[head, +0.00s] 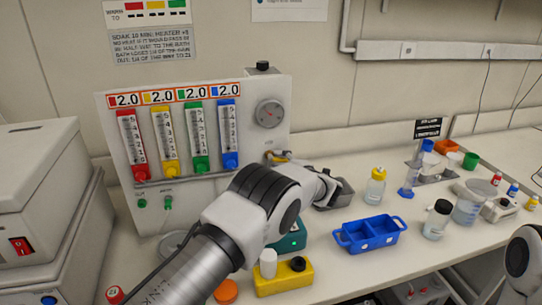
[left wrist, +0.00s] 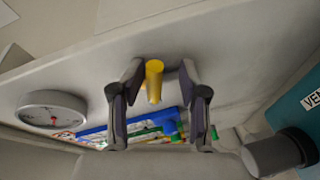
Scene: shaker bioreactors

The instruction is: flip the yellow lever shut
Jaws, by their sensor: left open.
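The yellow lever (left wrist: 154,80) sticks out from the pale panel (left wrist: 235,75) in the left wrist view. My left gripper (left wrist: 160,92) is open, with one dark finger on each side of the lever. Gaps show between the lever and both fingers. In the head view a small yellow piece of the lever (head: 280,153) shows low on the right side of the panel, below the round gauge (head: 269,114). My left gripper (head: 290,160) is there too, small and partly hidden by my wrist. My right gripper is out of view.
Flow tubes with red, yellow, green and blue bases (head: 198,140) stand left of the gauge. A blue tray (head: 370,234), a yellow block (head: 283,280) and a yellow-capped bottle (head: 376,188) stand on the bench. The bench front right of the yellow block is clear.

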